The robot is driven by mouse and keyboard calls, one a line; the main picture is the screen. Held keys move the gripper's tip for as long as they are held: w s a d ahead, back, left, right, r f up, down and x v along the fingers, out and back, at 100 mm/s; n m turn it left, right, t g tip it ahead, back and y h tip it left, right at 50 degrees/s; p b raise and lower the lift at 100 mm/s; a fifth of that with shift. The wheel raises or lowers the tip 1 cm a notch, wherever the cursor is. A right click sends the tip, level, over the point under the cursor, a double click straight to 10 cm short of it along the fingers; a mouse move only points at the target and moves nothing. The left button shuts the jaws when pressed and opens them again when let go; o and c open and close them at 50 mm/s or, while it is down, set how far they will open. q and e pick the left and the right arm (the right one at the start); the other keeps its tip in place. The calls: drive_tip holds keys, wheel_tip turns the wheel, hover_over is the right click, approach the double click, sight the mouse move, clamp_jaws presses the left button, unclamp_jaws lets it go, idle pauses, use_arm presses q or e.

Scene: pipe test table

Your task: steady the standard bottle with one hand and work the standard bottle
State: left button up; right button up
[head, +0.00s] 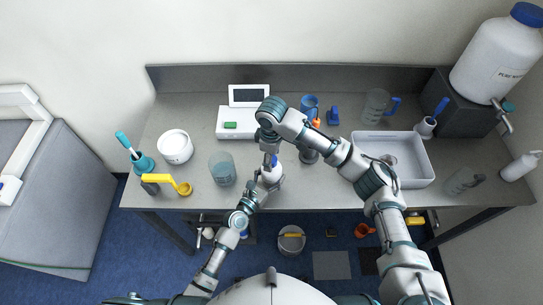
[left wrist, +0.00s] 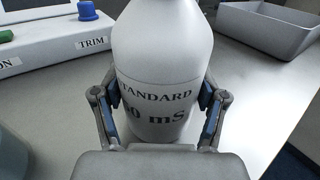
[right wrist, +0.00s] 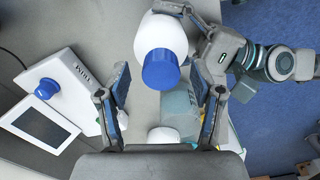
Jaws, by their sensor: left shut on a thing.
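The standard bottle (head: 272,172) is white with a blue cap and stands near the front edge of the table. In the left wrist view its body (left wrist: 160,60) carries the printed word STANDARD. My left gripper (head: 268,181) is shut around the bottle's sides; its pads also show in that view (left wrist: 157,100). My right gripper (head: 269,142) is above the bottle, pointing down. In the right wrist view its fingers (right wrist: 164,100) are wide apart and empty, with the blue cap (right wrist: 160,70) ahead of the gap between them.
A white meter (head: 240,122) with a screen stands behind the bottle. A clear beaker (head: 222,168) and a white tub (head: 175,147) stand to the left. A pale tray (head: 405,150) lies to the right. A large white carboy (head: 497,60) stands at the back right.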

use_arm(q)
drive_tip(key=shift+a, duration=0.1)
drive_tip(key=o, duration=1.3)
drive_tip(key=shift+o, duration=0.2)
use_arm(e)
wheel_tip(320, 180, up, 12)
